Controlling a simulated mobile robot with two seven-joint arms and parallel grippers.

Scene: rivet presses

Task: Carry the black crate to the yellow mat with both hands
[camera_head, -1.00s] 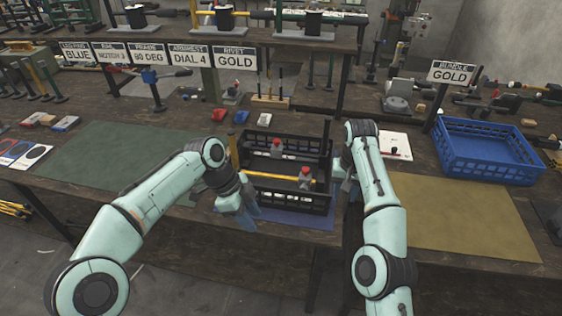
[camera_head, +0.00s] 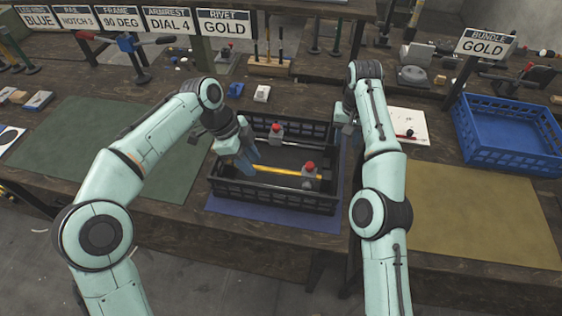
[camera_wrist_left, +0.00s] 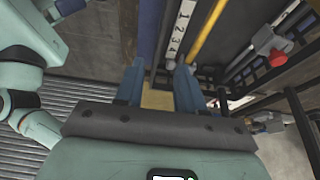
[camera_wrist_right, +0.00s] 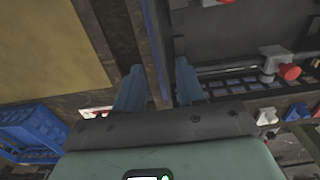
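The black crate (camera_head: 272,206) sits on the blue mat (camera_head: 262,214). Inside lie a yellow rod (camera_head: 290,172) and grey parts with red knobs (camera_head: 309,172). My left gripper (camera_head: 245,155) is at the crate's left side, its blue fingers pointing down. In the left wrist view its fingers (camera_wrist_left: 160,85) are apart near a crate wall; contact is unclear. My right gripper (camera_head: 345,140) is at the crate's right side, partly hidden by its arm. In the right wrist view its fingers (camera_wrist_right: 158,88) are apart, with the wall (camera_wrist_right: 157,45) between them. The yellow mat (camera_head: 470,225) lies bare at right.
A blue crate (camera_head: 510,130) stands behind the yellow mat, beside a sign reading BUNDLE GOLD (camera_head: 485,45). A white sheet (camera_head: 405,125) lies right of the black crate. A green mat (camera_head: 100,150) is clear at left. Tools and signs line the back.

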